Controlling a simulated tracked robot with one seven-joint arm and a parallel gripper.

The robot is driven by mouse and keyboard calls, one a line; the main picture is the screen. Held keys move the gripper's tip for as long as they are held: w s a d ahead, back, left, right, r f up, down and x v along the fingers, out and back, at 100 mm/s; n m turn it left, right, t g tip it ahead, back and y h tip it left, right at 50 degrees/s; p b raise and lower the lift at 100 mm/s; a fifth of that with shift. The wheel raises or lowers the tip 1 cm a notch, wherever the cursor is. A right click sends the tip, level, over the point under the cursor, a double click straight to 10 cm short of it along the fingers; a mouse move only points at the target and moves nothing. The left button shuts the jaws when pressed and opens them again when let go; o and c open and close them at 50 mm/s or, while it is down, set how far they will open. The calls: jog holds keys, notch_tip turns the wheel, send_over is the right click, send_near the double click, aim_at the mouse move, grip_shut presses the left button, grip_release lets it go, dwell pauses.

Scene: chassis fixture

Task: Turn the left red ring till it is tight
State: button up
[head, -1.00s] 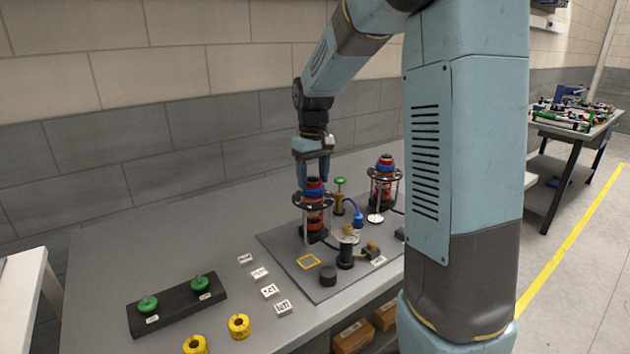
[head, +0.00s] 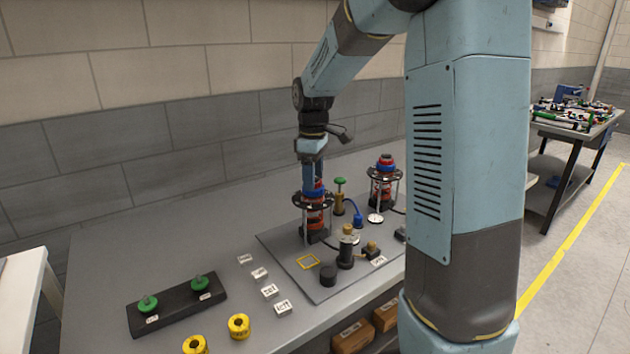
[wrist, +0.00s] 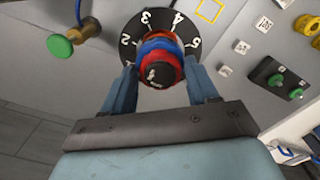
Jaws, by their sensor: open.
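The left stack, with a red ring (wrist: 179,57), a blue band (wrist: 157,42) and a black cap (wrist: 160,73), stands through a black numbered dial (head: 300,202) on the bench fixture. The dial (wrist: 135,26) also shows in the wrist view, with white figures around its rim. My gripper (head: 314,187) points down over this stack. In the wrist view my gripper (wrist: 160,68) is open, with one blue finger on each side of the stack. Whether the fingers touch the ring cannot be told. In the head view the fingers partly hide the stack's top.
A similar red and blue stack (head: 386,172) stands to the right. A green-topped brass valve (head: 339,200) stands between them. A black cylinder (head: 328,275) and a yellow square outline (head: 308,262) lie in front. White labelled blocks (head: 269,291) are on the bench to the left.

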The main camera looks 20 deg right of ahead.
jog(key=n, duration=0.4)
jog(key=shift+n, duration=2.9)
